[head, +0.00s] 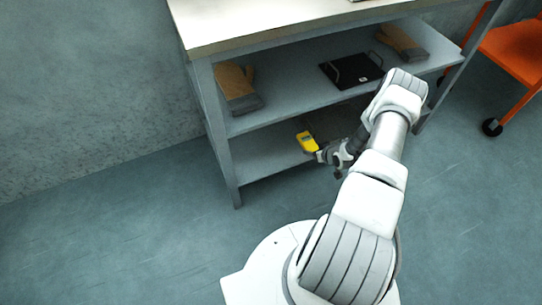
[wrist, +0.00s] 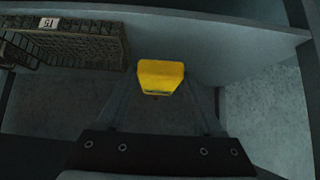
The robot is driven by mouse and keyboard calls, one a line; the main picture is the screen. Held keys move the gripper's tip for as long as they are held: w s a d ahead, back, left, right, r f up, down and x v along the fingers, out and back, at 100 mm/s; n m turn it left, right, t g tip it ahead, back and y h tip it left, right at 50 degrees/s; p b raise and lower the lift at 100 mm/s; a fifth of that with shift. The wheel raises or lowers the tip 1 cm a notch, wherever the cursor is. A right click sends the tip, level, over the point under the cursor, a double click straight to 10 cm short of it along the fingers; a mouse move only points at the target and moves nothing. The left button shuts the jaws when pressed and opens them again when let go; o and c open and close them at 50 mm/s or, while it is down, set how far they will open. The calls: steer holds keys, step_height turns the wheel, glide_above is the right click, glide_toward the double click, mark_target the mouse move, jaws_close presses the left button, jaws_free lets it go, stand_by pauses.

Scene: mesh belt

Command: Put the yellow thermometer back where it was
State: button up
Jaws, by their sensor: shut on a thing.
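The yellow thermometer (head: 307,142) is a small yellow body with a dark patch, seen in the head view at the front of the lower shelf. It also shows in the wrist view (wrist: 161,76), at the far end of my gripper. My gripper (head: 319,155) is shut on it. In the head view my arm reaches from the lower right toward the lower shelf (head: 262,160). I cannot tell whether the thermometer touches the shelf. The part between the fingertips is partly hidden.
In the wrist view a dark mesh belt or basket (wrist: 75,45) with a tag reading 15 stands at the left.

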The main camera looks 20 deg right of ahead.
steer(key=shift+w+a+f+b, duration=0.45)
steer(key=shift+a+f+b, duration=0.4)
steer(key=shift+a+f, duration=1)
steer(key=shift+w+a+f+b, duration=0.4)
steer(key=shift+a+f+b, duration=0.5)
steer(key=shift+a+f, duration=1)
steer(key=shift+w+a+f+b, duration=0.45)
steer(key=shift+a+f+b, duration=0.4)
steer(key=shift+a+f, duration=1)
steer(key=shift+a+r, duration=0.1)
steer(key=o, duration=1.5)
